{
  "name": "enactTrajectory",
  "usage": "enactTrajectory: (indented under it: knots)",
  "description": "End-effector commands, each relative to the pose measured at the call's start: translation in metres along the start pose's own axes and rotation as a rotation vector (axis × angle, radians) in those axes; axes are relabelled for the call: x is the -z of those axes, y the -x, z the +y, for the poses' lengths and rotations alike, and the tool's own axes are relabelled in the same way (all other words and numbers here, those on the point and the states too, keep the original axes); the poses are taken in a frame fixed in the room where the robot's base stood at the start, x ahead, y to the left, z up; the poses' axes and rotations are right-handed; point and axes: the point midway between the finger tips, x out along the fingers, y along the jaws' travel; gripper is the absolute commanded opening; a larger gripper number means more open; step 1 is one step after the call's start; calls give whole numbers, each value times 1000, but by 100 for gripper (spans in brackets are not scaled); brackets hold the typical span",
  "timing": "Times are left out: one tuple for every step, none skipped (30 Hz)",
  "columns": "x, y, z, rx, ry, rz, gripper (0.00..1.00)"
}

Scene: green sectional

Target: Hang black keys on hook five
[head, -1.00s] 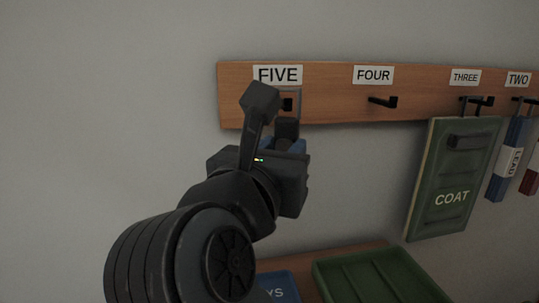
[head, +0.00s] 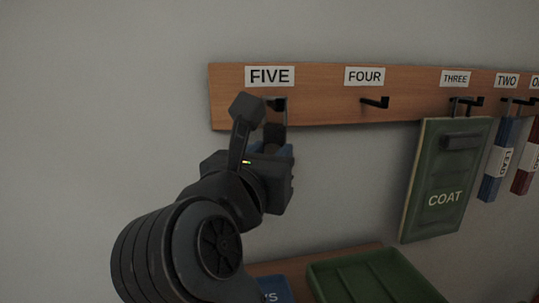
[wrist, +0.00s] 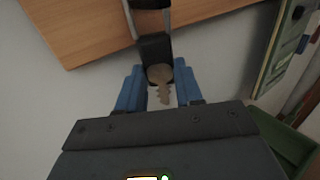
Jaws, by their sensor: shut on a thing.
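The black keys have a black tag (wrist: 155,48), a grey loop above it and a brass key (wrist: 160,85) below. My gripper (wrist: 158,68) is shut on the black keys, with its blue fingers on either side of the tag. In the head view my gripper (head: 271,150) is just below hook five (head: 280,104), under the FIVE label (head: 269,76). The loop stands upright and overlaps the hook in that view. I cannot tell whether the hook passes through it. My arm partly hides the keys, and hook five does not show clearly in the wrist view.
On the wooden rack (head: 325,111), hook four (head: 376,102) is empty. A green COAT panel (head: 436,180) hangs at hook three, with blue and red tags farther right. Below are a green tray (head: 375,280) and a blue item (head: 275,289). The wall at left is clear.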

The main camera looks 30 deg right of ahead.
Motion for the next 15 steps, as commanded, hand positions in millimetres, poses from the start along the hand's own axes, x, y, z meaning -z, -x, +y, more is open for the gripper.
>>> enactTrajectory:
  knots:
    - [0,0,0,0,0,0,16]
    - [0,0,0,0,0,0,16]
    - [0,0,0,0,0,0,16]
    - [0,0,0,0,0,0,16]
    - [0,0,0,0,0,0,16]
    - [0,0,0,0,0,0,16]
    - [0,0,0,0,0,0,16]
    - [0,0,0,0,0,0,16]
    - [0,0,0,0,0,0,16]
    - [0,0,0,0,0,0,16]
    - [0,0,0,0,0,0,38]
    - [0,0,0,0,0,0,42]
    - [0,0,0,0,0,0,45]
    - [0,0,0,0,0,0,48]
    - [0,0,0,0,0,0,52]
